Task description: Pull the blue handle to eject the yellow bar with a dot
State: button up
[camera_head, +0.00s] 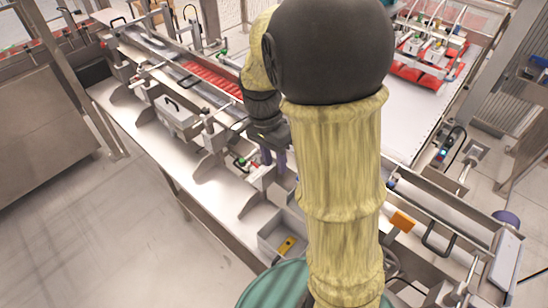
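My gripper (273,157) points down over the near side of the machine, beside a small fitting with red and green parts (250,167). Its fingertips are small and partly merge with the parts behind, so I cannot tell whether they are open or shut on something. I cannot make out a clear blue handle near the gripper; my arm covers part of that area. A yellow bar with a dark dot (287,245) lies in a shallow metal tray (268,246), below and slightly right of the gripper.
A long metal bench with brackets (172,157) runs to the upper left, carrying a red strip (213,77). An orange block (402,221) and a blue-purple round part (506,218) are right of my arm. A white conveyor surface (410,120) lies behind. Open floor is at lower left.

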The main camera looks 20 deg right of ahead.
jog(key=shift+r, duration=0.35)
jog(key=shift+f, duration=0.1)
jog(key=s+f+n+t+y+b, duration=0.1)
jog(key=s+f+n+t, duration=0.3)
jog(key=n, duration=0.8)
jog(key=shift+s+f+t, duration=0.3)
jog(key=shift+s+f, duration=0.15)
jog(key=shift+s, duration=0.5)
jog(key=shift+a, duration=0.1)
